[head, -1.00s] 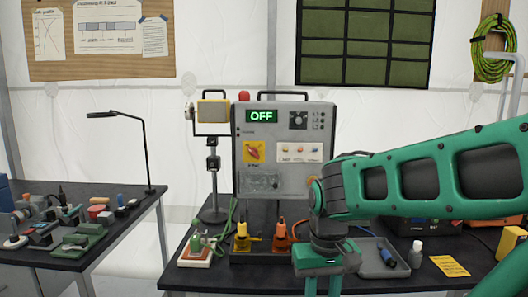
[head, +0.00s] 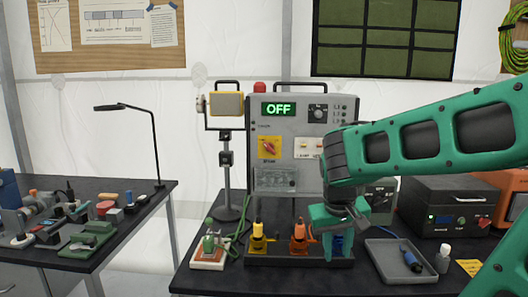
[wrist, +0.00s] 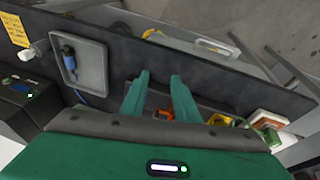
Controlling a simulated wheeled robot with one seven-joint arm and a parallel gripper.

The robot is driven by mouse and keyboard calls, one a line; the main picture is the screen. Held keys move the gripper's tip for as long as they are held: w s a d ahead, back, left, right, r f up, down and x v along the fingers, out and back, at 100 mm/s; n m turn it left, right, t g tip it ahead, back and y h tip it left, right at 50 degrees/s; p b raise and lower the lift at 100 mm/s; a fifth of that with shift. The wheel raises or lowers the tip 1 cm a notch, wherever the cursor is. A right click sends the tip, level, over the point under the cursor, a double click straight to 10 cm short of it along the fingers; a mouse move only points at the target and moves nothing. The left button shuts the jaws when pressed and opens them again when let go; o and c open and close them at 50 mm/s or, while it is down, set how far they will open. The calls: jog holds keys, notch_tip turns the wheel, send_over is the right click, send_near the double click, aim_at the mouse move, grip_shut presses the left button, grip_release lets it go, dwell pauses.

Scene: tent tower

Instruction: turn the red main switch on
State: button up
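The red main switch (head: 268,147) is a red rotary handle on a yellow plate at the left of the grey control panel (head: 310,185). Its handle looks slanted. The green display (head: 278,109) above it reads OFF. My gripper (head: 339,250) points down in front of the panel's lower right, right of and lower than the switch, apart from it. In the wrist view its two green fingers (wrist: 158,78) are spread with nothing held between them. The switch is not in the wrist view.
Under my gripper, a black rack holds yellow (head: 258,238), orange (head: 300,237) and blue plugs. A grey tray (head: 385,262) with a blue tool lies right. A work lamp (head: 226,104) on a stand is left of the panel. Space directly before the switch looks clear.

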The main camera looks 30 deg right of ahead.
jog(key=w+d+r+n+t+h, duration=0.15)
jog(key=w+r, duration=0.25)
jog(key=w, duration=0.4)
jog(key=w+r+n+t+h, duration=0.1)
jog(key=w+r+t+h, duration=0.2)
jog(key=w, duration=0.5)
jog(key=n+t+h, duration=0.2)
jog(key=t+h, duration=0.2)
send_near(268, 148)
jog(key=shift+g, duration=0.25)
jog(key=x, duration=0.8)
jog(key=shift+w+r, duration=0.15)
jog(key=shift+w, duration=0.1)
grip_shut()
